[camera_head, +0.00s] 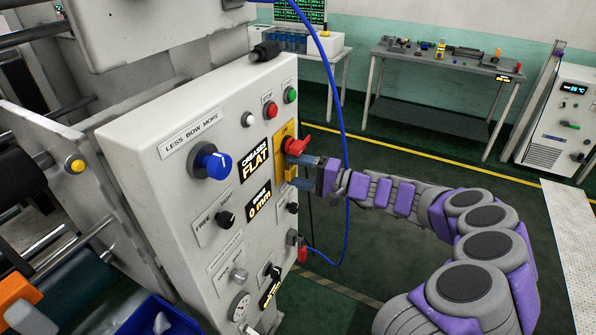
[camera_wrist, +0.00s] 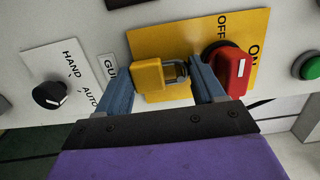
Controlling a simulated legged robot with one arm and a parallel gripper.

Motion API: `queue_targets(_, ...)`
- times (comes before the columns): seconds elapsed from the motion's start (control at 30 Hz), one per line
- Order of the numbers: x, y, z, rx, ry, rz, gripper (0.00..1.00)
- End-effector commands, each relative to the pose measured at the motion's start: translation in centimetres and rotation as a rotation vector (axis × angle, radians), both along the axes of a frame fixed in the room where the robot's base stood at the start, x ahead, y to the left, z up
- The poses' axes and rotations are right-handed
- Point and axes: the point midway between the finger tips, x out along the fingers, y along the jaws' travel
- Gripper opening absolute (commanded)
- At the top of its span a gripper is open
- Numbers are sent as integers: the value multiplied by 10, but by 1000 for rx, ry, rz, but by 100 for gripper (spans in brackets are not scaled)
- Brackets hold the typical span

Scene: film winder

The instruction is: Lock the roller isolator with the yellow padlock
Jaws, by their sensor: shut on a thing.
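The yellow padlock (camera_head: 291,172) is at the yellow isolator plate (camera_head: 282,152) on the grey control panel. In the wrist view the padlock (camera_wrist: 149,75) lies sideways between the two blue fingers of my gripper (camera_wrist: 162,64), its steel shackle (camera_wrist: 180,70) pointing right, towards the red roller isolator handle (camera_wrist: 238,70). My gripper (camera_head: 310,174) is shut on the padlock, just below the red handle (camera_head: 297,146) in the head view. The right finger is between the shackle and the handle in the wrist picture. I cannot tell whether the shackle passes through anything.
A blue knob (camera_head: 211,162), small black knobs and red and green buttons surround the plate. A blue cable (camera_head: 343,110) hangs behind my gripper, and a red tag-like part (camera_head: 302,253) is below. A workbench (camera_head: 440,64) stands at the back; the floor between is clear.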

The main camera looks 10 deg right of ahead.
Motion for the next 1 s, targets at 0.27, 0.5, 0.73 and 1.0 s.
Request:
queue_targets(0.27,-1,1,-2,-1,0,2,37)
queue_targets(0.5,-1,1,-1,-2,0,2,76)
queue_targets(0.73,-1,0,-1,0,0,1,98)
queue_targets(1.0,-1,0,2,2,-2,-1,98)
